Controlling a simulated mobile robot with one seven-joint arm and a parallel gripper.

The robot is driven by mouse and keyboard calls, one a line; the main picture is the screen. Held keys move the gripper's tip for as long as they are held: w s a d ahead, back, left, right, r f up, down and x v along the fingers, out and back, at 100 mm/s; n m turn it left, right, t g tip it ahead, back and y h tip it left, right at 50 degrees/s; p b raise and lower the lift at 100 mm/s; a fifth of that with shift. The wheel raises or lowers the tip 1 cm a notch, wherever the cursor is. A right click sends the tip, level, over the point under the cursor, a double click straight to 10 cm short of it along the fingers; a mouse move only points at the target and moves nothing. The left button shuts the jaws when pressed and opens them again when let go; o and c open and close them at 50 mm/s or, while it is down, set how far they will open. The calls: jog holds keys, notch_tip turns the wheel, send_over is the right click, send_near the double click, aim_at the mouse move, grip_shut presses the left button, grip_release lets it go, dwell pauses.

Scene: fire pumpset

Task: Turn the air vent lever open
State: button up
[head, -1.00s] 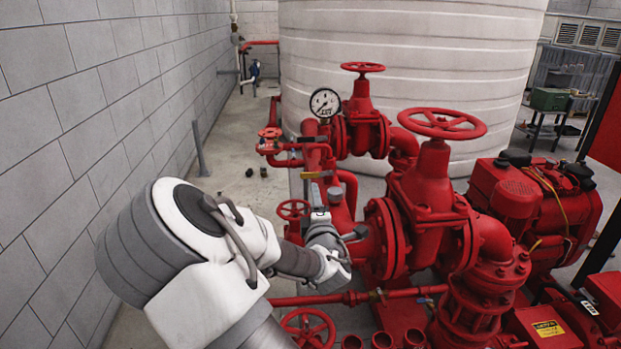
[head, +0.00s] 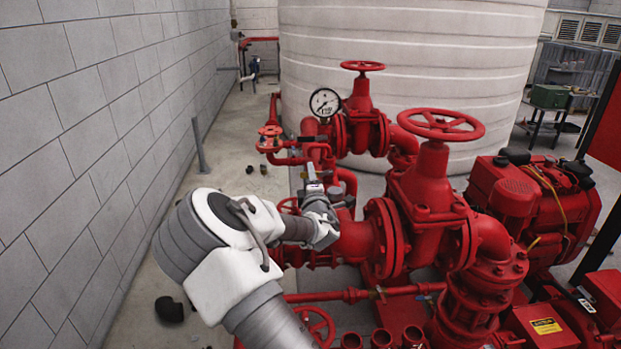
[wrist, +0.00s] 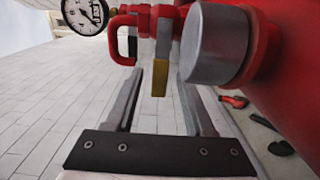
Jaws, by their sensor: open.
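The air vent lever (wrist: 160,78) shows in the wrist view as a narrow grey bar with a yellow end. It points down the picture from red pipework near a wide grey cylinder (wrist: 214,45). My gripper (wrist: 162,88) is open, with one finger on each side of the lever's yellow end in the picture. I see no finger touching it, and I cannot tell how deep it sits between them. In the head view my gripper (head: 312,180) is at the red pipework below the gauge, and I cannot make out the lever there.
A pressure gauge (head: 324,102) stands above the pipework. The floor along the grey block wall (head: 100,130) is mostly clear.

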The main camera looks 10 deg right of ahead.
grip_shut()
dwell(1.4)
